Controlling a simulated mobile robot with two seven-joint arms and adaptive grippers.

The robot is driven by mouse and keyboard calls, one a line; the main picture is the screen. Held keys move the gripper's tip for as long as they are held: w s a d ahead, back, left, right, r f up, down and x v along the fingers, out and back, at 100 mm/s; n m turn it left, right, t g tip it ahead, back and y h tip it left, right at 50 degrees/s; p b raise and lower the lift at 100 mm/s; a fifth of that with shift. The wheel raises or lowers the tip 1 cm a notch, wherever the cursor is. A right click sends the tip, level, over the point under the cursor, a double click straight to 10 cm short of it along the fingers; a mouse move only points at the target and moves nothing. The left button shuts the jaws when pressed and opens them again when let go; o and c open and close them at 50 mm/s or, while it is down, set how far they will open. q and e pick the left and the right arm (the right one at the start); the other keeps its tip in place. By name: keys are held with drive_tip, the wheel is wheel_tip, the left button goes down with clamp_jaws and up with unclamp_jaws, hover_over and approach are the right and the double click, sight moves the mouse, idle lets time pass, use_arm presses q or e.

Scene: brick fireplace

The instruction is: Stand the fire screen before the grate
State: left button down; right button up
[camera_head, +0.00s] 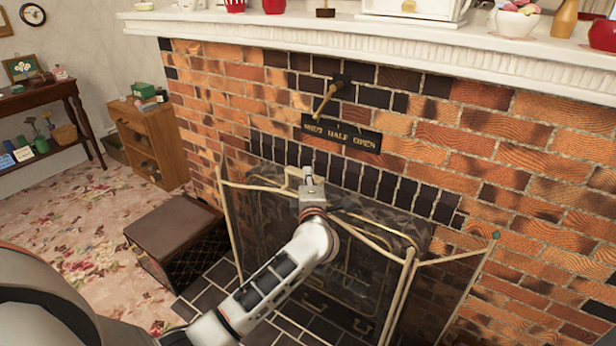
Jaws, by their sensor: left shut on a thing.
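The fire screen (403,288) is a folding screen with pale brass-coloured rails and posts and dark see-through panels. It is in front of the fireplace opening, with a side panel angled out at each end. My left gripper (304,179) is over the middle of its top rail and is shut on it. The gripper and forearm hide part of the rail and centre panel. Dark shapes show dimly through the mesh; I cannot clearly make out the grate. The screen's feet are hidden or out of frame. My right gripper is not in view.
A brown-topped box (172,226) stands on the floor left of the screen, close to its left panel. Dark hearth tiles (208,290) lie in front. The white mantel (400,36) overhangs above. A brass lever (326,100) and a lettered plaque (341,133) are on the bricks.

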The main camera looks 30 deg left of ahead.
use_arm(q)
drive_tip(key=shift+w+f+b, duration=0.1)
drive_tip(key=shift+f+b, duration=0.25)
drive_tip(key=shift+f, duration=0.4)
idle(1.6)
drive_tip(key=shift+p, duration=0.3)
idle(0.6)
drive_tip(key=c, duration=2.1)
unclamp_jaws()
drive_tip(key=shift+c, duration=0.2)
drive_tip(key=o, duration=0.3)
drive_tip(key=shift+s+f, duration=0.2)
drive_tip(key=shift+f, duration=0.4)
drive_tip(key=shift+r, duration=0.15)
drive_tip(key=shift+d+r, duration=0.1)
